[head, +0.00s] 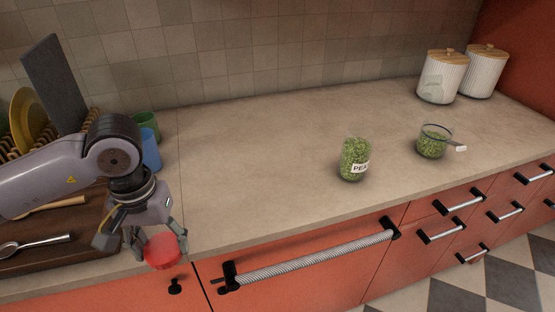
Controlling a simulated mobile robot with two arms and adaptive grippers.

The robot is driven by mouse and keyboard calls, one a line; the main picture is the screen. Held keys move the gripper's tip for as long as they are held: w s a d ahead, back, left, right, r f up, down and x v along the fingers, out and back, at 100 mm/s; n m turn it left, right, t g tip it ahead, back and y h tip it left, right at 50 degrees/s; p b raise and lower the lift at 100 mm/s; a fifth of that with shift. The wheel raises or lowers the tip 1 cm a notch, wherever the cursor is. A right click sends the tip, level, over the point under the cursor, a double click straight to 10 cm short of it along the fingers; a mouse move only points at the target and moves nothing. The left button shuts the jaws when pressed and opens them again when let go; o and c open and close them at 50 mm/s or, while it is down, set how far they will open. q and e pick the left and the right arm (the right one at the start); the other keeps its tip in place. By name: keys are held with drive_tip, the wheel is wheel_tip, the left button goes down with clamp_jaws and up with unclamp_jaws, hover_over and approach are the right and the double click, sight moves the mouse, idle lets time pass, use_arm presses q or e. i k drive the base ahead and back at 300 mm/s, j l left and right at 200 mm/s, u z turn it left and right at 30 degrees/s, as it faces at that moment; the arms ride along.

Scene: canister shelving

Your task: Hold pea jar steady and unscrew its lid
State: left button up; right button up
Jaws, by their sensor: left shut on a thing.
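The pea jar (355,160) stands upright on the counter, clear glass full of green peas with a white label reading "PEA". No lid is on its top. My left gripper (160,246) is at the lower left, well away from the jar, near the counter's front edge. It is shut on a round red lid (163,252). My right gripper is not in view.
A measuring cup with peas (432,142) stands right of the jar. Two white canisters (440,78) with wooden lids are at the back right. A dish rack with plates (27,115), cups (151,150) and a wooden board with a spoon (35,244) are at left. The middle counter (260,150) is clear.

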sight(358, 143)
drive_tip(key=i+l+u, duration=0.1)
drive_tip(key=l, duration=0.3)
drive_tip(key=i+l+u, duration=0.1)
drive_tip(key=l, duration=0.35)
drive_tip(key=i+l+u, duration=0.15)
drive_tip(key=l, duration=0.3)
drive_tip(key=i+l+u, duration=0.1)
drive_tip(key=l, duration=0.35)
drive_tip(key=i+l+u, duration=0.1)
drive_tip(key=l, duration=0.4)
drive_tip(key=i, duration=0.1)
